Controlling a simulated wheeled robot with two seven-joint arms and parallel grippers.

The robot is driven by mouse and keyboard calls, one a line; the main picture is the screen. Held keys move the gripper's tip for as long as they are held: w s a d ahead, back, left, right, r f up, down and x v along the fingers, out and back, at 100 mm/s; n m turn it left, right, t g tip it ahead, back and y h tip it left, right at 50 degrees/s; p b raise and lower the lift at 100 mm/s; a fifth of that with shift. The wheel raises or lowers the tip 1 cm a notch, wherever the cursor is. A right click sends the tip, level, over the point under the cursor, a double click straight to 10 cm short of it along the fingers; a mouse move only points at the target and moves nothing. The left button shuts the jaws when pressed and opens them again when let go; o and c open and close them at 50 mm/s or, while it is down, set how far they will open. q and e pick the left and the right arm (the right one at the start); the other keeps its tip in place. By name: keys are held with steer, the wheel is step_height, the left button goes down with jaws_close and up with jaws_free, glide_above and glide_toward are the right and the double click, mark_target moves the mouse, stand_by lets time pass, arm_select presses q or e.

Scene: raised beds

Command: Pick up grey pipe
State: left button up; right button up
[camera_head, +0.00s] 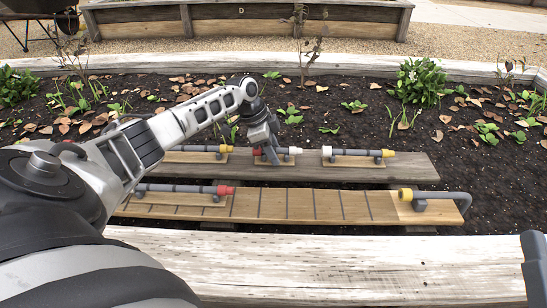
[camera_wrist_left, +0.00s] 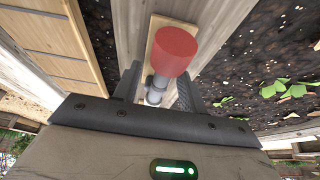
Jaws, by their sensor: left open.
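Several grey pipes lie on the planks. On the back plank, a short grey pipe (camera_head: 282,151) has a red end (camera_head: 256,152) and a white end (camera_head: 295,150). My left gripper (camera_head: 269,157) is down at this short pipe and partly covers it. In the left wrist view, the red end (camera_wrist_left: 174,50) and part of the grey pipe (camera_wrist_left: 156,88) show between the open fingers of my left gripper (camera_wrist_left: 158,97). Whether a finger touches the pipe, I cannot tell. My right gripper cannot be made out.
A yellow-ended pipe (camera_head: 190,148) and a white-and-yellow-ended pipe (camera_head: 355,152) flank it. The front plank (camera_head: 300,205) holds a red-ended pipe (camera_head: 175,188) and a bent pipe (camera_head: 440,195). Soil with plants (camera_head: 420,80) lies behind. A white timber edge (camera_head: 350,262) runs in front.

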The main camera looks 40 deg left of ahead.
arm_select(q)
jaws_close()
arm_select(e)
steer(key=shift+r, duration=0.15)
arm_select(q)
steer(key=shift+r, duration=0.1)
